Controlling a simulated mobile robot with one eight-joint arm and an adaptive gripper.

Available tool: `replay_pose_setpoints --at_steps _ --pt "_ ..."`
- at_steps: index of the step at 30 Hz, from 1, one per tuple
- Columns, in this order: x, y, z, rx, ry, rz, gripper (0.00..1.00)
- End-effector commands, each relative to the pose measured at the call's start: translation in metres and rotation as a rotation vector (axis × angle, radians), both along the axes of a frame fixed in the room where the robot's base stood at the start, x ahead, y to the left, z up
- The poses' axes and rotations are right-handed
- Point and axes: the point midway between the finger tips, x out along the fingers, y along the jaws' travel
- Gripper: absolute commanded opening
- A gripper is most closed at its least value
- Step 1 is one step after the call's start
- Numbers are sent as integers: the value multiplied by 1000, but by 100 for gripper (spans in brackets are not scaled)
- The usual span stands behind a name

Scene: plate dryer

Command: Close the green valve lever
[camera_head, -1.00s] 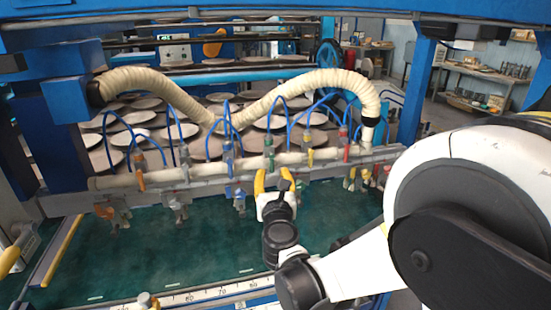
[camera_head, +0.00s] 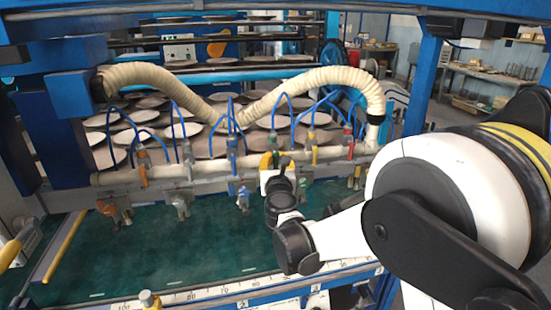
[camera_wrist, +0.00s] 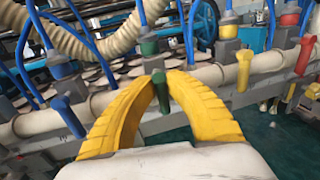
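The green valve lever (camera_wrist: 161,92) hangs upright below a green-topped valve in the wrist view. My gripper (camera_wrist: 160,82) has its two yellow fingers on either side of the lever, with a narrow space between the tips. Whether the fingertips touch the lever is not clear. In the head view, my gripper (camera_head: 275,158) is at the pipe row, just below the green valve top (camera_head: 273,139). It hides most of the green lever there.
A blue lever (camera_wrist: 68,116) is left of my gripper; a yellow lever (camera_wrist: 243,70) and a red lever (camera_wrist: 304,55) are to the right. They sit along a pale pipe (camera_head: 205,171). Blue hoses arch above. The green bed (camera_head: 170,250) lies below.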

Motion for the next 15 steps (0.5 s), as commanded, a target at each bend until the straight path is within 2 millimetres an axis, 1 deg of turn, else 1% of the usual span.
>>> replay_pose_setpoints --at_steps 15 --pt "0 -1 0 34 10 -2 0"
